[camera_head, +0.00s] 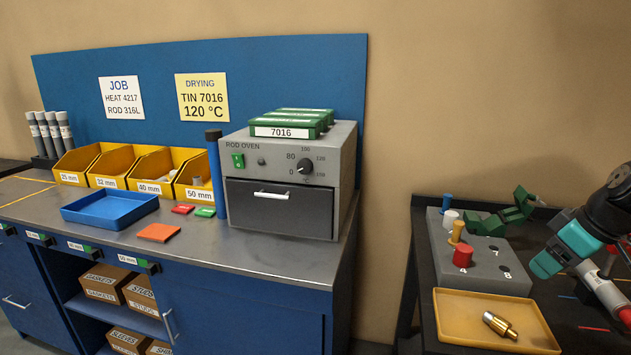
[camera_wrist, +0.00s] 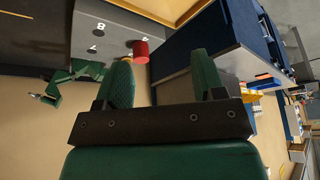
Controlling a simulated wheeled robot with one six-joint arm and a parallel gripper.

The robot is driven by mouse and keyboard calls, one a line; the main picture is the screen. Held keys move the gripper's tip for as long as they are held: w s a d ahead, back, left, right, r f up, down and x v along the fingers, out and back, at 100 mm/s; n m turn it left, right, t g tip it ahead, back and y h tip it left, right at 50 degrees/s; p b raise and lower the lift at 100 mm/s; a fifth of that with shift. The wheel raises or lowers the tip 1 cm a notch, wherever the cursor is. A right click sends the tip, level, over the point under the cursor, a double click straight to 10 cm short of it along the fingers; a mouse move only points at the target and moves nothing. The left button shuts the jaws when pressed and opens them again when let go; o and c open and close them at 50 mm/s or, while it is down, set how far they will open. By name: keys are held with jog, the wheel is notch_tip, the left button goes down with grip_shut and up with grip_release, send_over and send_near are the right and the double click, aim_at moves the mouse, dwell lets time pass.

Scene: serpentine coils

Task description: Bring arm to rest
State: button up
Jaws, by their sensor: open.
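My gripper (camera_wrist: 163,78) shows in the wrist view with its two green fingers spread apart and nothing held between them. Beyond its left finger, the red cylinder (camera_wrist: 141,51) stands on the grey numbered block (camera_wrist: 112,15), apart from the fingers. In the head view my dark arm with a teal part (camera_head: 565,245) reaches in from the right edge, over the right-hand table. I cannot make out the fingertips clearly there.
The grey block (camera_head: 485,278) holds several coloured pegs. A yellow tray (camera_head: 450,327) with a brass piece (camera_head: 500,325) lies in front. A green jointed fixture (camera_head: 500,217) stands behind the block. The rod oven (camera_head: 285,185) stands on the left bench, across a gap.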

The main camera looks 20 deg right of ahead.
jog(key=w+a+r+n+g+y, duration=0.1)
jog(key=w+a+r, duration=0.1)
jog(key=a, duration=1)
jog(key=w+a+r+n+g+y, duration=0.1)
jog(key=a+r+y, duration=0.1)
jog(key=a, duration=1.1)
jog(key=s+a+r+n+g, duration=0.2)
jog(key=s+a, duration=0.9)
jog(key=a, duration=0.3)
jog(key=shift+s+a+r+g, duration=0.15)
jog(key=shift+s+a+g, duration=0.15)
jog(key=shift+g, duration=0.1)
